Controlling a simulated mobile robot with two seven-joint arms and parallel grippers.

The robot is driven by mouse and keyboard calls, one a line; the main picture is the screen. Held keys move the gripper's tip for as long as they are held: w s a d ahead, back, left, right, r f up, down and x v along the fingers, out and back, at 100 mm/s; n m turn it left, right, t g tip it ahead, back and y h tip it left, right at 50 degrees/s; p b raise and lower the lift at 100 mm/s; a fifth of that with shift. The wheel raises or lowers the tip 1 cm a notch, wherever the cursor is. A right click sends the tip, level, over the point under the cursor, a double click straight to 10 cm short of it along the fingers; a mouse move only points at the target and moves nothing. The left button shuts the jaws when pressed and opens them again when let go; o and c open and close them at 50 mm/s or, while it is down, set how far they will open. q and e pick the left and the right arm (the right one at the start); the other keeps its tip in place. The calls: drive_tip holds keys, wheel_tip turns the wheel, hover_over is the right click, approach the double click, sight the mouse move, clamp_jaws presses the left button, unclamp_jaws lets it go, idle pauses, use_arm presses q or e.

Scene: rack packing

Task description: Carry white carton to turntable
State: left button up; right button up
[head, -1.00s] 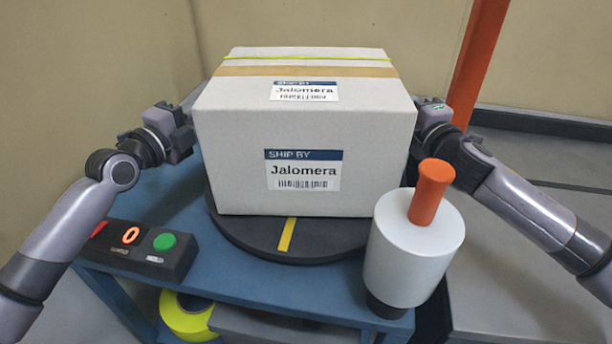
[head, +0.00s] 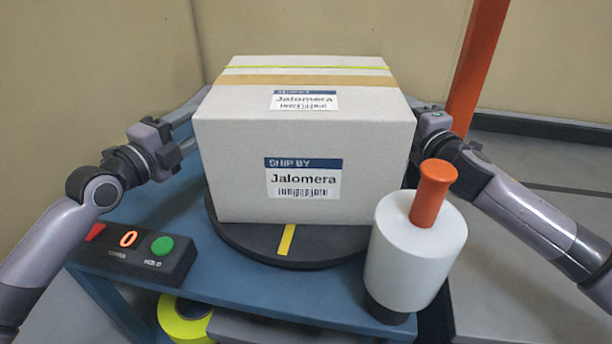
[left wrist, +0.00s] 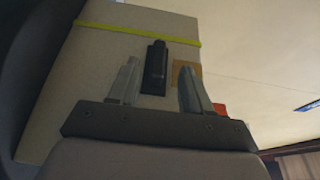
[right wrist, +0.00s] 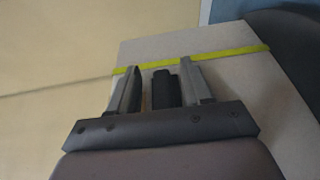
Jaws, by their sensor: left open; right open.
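The white carton (head: 235,165), with a tan tape band, a yellow-green strap and a "Jalomera" label, sits upright on the dark round turntable (head: 258,242). My left gripper (head: 192,130) is open, beside the carton's left side with a gap. In the left wrist view the carton (left wrist: 60,100) lies beyond its spread fingers (left wrist: 158,62). My right gripper (head: 425,125) is open close by the right side, its fingertips partly hidden by the carton. The right wrist view shows the carton (right wrist: 240,70) beyond its fingers (right wrist: 160,66). A dark block shows between the fingers in both wrist views.
A white cylinder (head: 405,260) with an orange knob (head: 432,190) stands at the blue table's (head: 190,250) front right. A button box (head: 140,255) with a green button is at front left. A yellow-green tape roll (head: 185,320) lies below. An orange post (head: 480,65) rises behind right.

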use_arm(q)
drive_tip(key=v, duration=0.9)
use_arm(e)
drive_tip(key=v, duration=1.2)
drive_tip(key=shift+r, duration=0.1)
